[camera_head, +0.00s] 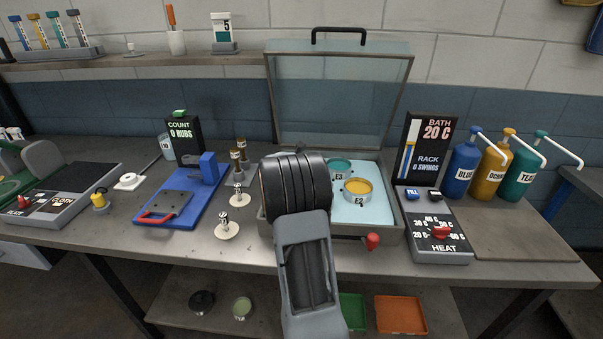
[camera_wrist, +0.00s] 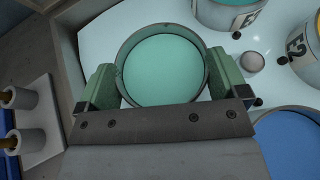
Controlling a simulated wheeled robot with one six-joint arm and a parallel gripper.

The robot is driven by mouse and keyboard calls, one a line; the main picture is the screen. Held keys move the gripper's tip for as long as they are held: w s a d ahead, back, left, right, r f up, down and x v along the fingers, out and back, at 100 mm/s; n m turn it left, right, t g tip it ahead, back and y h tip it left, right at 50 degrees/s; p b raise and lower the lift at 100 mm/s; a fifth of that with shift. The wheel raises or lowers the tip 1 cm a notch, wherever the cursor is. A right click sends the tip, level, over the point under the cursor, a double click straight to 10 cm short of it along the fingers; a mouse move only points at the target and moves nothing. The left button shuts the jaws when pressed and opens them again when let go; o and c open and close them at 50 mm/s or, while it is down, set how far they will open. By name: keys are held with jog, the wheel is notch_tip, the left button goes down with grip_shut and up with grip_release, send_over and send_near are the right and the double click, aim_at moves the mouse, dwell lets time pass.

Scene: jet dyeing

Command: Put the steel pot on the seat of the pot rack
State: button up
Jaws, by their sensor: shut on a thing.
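In the wrist view, a round steel pot (camera_wrist: 162,68) with teal liquid inside sits between the two green finger pads of my gripper (camera_wrist: 162,82). The jaws are shut on its sides. The pot is over or in the pale bath (camera_wrist: 75,20); its base and any seat below it are hidden, so I cannot tell whether it touches down. In the head view my arm hides the gripper and this pot. Two other pots, E3 (camera_head: 339,177) with teal and E2 (camera_head: 357,201) with yellow, stand in the open bath (camera_head: 385,215), around a small grey knob (camera_wrist: 252,62).
A blue round shape (camera_wrist: 295,135) with a grey rim lies at lower right in the wrist view. The clear lid (camera_head: 340,100) stands open behind the bath. The heat panel (camera_head: 440,240) is right of the bath; brass-topped cylinders (camera_head: 238,168) and a blue device (camera_head: 183,200) are left.

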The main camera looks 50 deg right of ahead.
jog(key=shift+f, duration=0.1)
jog(key=o, duration=1.1)
jog(key=shift+r, duration=0.25)
jog(key=shift+a, duration=0.4)
jog(key=v, duration=1.1)
jog(key=shift+s+r, duration=0.1)
jog(key=shift+a, duration=0.1)
